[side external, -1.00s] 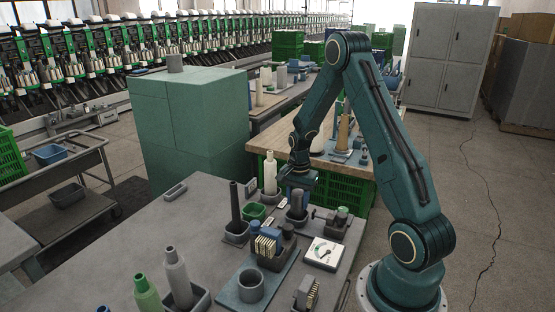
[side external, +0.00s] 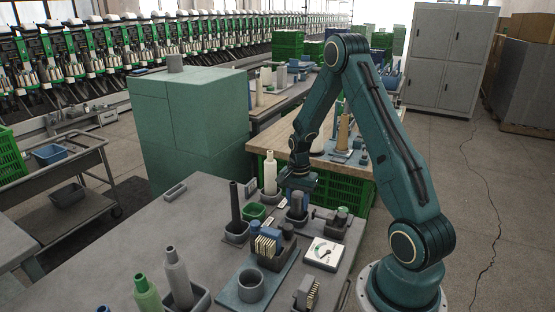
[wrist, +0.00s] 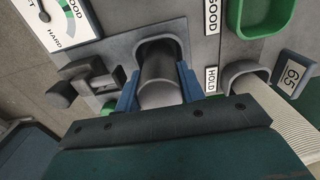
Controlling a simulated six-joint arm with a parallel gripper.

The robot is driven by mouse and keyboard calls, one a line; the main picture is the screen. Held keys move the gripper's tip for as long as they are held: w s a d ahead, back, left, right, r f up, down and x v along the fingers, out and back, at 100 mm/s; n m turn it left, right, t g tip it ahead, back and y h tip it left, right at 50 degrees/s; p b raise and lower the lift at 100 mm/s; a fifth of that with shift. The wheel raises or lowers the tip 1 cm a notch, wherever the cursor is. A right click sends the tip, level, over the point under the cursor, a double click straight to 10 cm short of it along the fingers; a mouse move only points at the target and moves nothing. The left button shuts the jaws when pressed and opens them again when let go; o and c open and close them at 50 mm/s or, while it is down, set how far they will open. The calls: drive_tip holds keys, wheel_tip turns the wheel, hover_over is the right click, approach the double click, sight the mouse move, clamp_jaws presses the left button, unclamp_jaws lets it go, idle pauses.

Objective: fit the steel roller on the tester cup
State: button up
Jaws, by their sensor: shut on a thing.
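The steel roller (wrist: 160,92) is a dark grey cylinder with a paler end, between the two blue fingers of my gripper (wrist: 158,94) in the wrist view. My gripper (side external: 298,193) is shut on it and points down. The roller's far part lies inside a grey, open-topped holder (wrist: 143,46); how deep is hidden. In the side external view the holder (side external: 297,219) stands right under my gripper. A round grey cup (side external: 251,292) on a blue-grey plate stands nearer the camera, empty as far as I see. I cannot tell from labels which is the tester cup.
A dial gauge (side external: 323,254) lies to the right. A small clamp-like device (side external: 340,218) is close beside the holder. A green tray (side external: 255,212), a dark tube (side external: 235,205) and a pale tube (side external: 270,175) stand to the left.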

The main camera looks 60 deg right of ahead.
drive_tip(key=o, duration=1.7)
drive_tip(key=shift+o, duration=0.2)
drive_tip(key=shift+s, duration=0.1)
drive_tip(key=shift+r, duration=4)
